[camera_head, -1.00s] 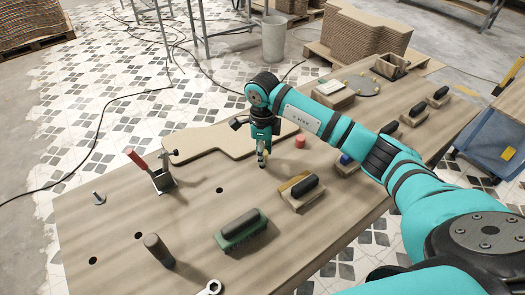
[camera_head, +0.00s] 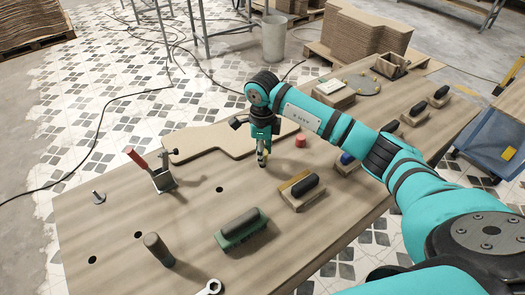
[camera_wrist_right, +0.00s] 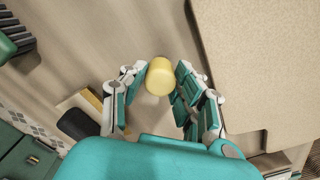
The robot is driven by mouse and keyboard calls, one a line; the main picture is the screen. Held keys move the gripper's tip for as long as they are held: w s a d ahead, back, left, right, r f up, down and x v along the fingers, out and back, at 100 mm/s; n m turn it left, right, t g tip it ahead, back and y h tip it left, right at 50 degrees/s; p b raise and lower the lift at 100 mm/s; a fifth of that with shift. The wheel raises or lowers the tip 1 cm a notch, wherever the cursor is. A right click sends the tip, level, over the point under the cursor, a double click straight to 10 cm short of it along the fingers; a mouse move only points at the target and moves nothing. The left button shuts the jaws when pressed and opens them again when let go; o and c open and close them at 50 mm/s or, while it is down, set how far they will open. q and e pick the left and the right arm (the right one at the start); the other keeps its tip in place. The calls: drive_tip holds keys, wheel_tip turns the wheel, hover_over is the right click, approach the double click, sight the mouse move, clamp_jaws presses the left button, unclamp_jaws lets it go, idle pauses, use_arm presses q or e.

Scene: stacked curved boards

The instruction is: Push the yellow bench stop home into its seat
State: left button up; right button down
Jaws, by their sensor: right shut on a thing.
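The yellow bench stop (camera_wrist_right: 160,77) shows in the right wrist view as a short yellow cylinder between the fingers. My right gripper (camera_wrist_right: 153,88) is shut on it. In the head view my right gripper (camera_head: 262,150) points down at the middle of the wooden bench (camera_head: 330,215), and only a small bit of the yellow stop shows at the fingertips. The fingers hide its lower end and its seat, so I cannot tell how deep it sits. My left gripper is not in view.
A curved board (camera_head: 215,138) lies just behind my right gripper. A red cylinder (camera_head: 300,141) and a black-handled block (camera_head: 304,192) are close on the right. A green brush (camera_head: 240,230), a grey peg (camera_head: 158,250), a red-handled clamp (camera_head: 158,178) and open dark holes (camera_head: 219,190) are nearer or left.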

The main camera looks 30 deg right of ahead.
drive_tip(key=shift+f+b, duration=0.95)
drive_tip(key=shift+f, duration=0.35)
drive_tip(key=c, duration=0.9)
unclamp_jaws()
drive_tip(key=shift+r, duration=0.1)
wheel_tip(320, 180, up, 12)
drive_tip(key=shift+f, duration=0.1)
